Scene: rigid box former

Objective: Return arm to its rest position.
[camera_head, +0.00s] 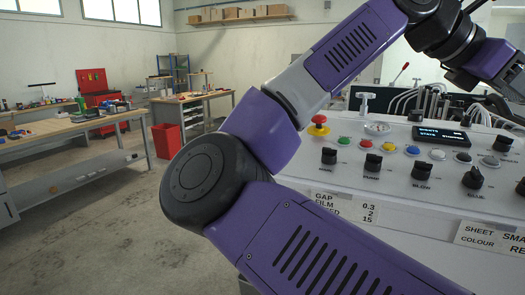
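My purple and grey arm crosses the head view from the lower right to a dark round elbow joint at left. From there it rises to the upper right, over the white control panel (400,190). My gripper (508,82) appears at the right edge, partly cut off by the frame, above the back of the panel. Its fingertips are not clearly shown, so I cannot tell whether it is open or shut, and I see nothing held in it.
The panel carries a red emergency button (319,121), coloured buttons, black knobs and a small display (441,134). Grey hoses (424,98) and a red-tipped lever (401,72) stand behind it. Workbenches (75,127) and a red bin (166,139) stand at left, with open floor before them.

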